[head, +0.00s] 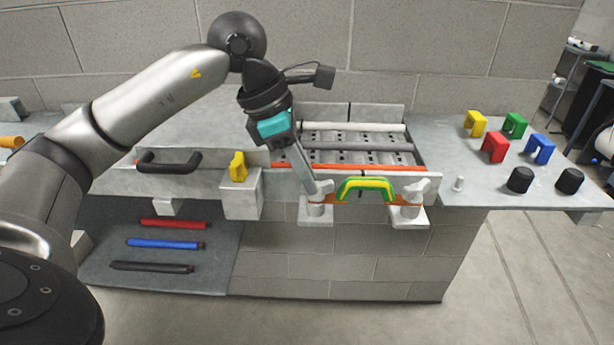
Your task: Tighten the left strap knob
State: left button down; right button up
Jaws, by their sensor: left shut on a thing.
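The left strap knob (316,208) is a pale knob on a small bracket at the front of the bench, mostly covered by my fingers. My left gripper (318,192) comes down from above, tilted, and is shut on this knob. A similar right strap knob (416,190) stands uncovered on its own bracket further right. An orange strap (340,201) shows between the two brackets, below a green and yellow arched handle (366,186). How tight the strap is, I cannot tell. My right gripper is not in view.
Behind lies a recessed tray with white, grey and red rods (355,146). A yellow knob (238,168) and a black handle (168,162) are to the left. Colored blocks (495,147) and black cylinders (520,180) stand on the right. Tubes (165,244) lie on a lower shelf.

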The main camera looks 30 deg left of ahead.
pick_arm(q)
jog(key=m, duration=0.2)
jog(key=m+g, duration=0.1)
jog(key=m+g+p, duration=0.1)
jog(key=m, duration=0.1)
jog(key=shift+w+a+r+m+h, duration=0.1)
jog(key=shift+w+r+m+h, duration=0.05)
jog(key=shift+w+m+h, duration=0.2)
jog(key=m+g, duration=0.1)
jog(key=m, duration=0.1)
jog(key=m+g, duration=0.1)
jog(key=m, duration=0.2)
jog(key=shift+w, duration=0.4)
jog(key=shift+m, duration=0.35)
jog(key=c, duration=0.9)
grip_release()
jog(key=shift+o, duration=0.2)
jog(key=p+v, duration=0.6)
jog(key=v, duration=0.9)
jog(key=shift+w, duration=0.1)
